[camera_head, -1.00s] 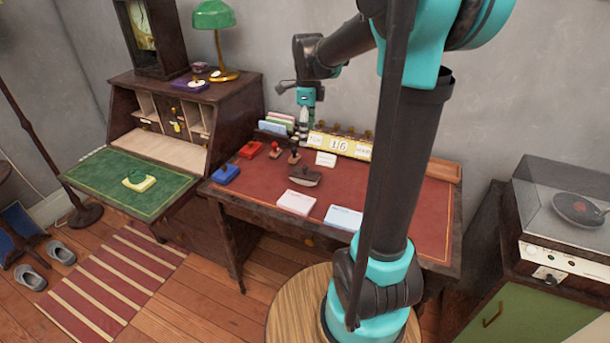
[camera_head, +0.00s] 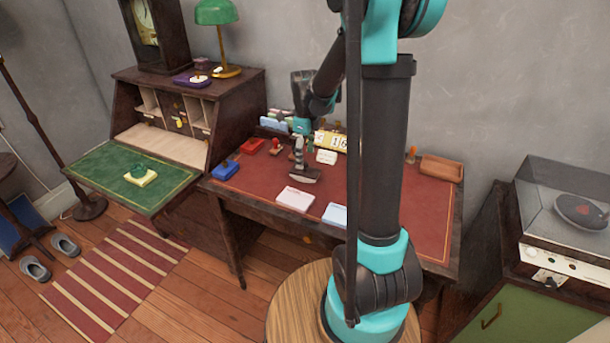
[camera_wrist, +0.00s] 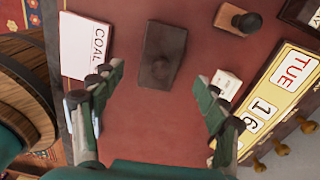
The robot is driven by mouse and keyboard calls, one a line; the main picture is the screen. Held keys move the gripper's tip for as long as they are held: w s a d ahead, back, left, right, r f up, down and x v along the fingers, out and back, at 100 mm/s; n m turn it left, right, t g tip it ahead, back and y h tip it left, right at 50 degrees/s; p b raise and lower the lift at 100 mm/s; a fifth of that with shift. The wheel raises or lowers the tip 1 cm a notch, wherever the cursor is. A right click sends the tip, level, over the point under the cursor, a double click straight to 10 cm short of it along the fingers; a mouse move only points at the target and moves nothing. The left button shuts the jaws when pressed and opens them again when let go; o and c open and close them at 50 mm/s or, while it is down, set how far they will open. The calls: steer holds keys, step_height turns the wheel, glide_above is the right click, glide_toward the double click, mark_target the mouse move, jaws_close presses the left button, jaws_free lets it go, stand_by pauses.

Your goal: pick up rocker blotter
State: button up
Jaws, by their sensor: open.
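The rocker blotter (camera_head: 306,176) is a dark, curved-bottomed block on the red desk top (camera_head: 251,182), behind the white card stack. In the wrist view it is a dark brown block (camera_wrist: 162,55) near the top middle. My gripper (camera_head: 298,157) is above the blotter in the head view, fingers pointing down. In the wrist view my gripper (camera_wrist: 159,77) is open, with a fingertip off each side of the blotter and red surface showing between. It holds nothing. My fingers partly cover the blotter's top in the head view.
A white card stack (camera_head: 295,199) marked COAL (camera_wrist: 86,45) lies close to the blotter. A hand stamp (camera_wrist: 237,19), a small white card (camera_wrist: 226,84) and the yellow calendar (camera_wrist: 270,105) stand on the other side. A blue ink pad (camera_head: 226,170) lies left; a wooden tray (camera_head: 441,168) is far right.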

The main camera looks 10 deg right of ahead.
mark_target(305, 162)
steer(key=shift+f, duration=2.7)
steer(key=c, duration=1.5)
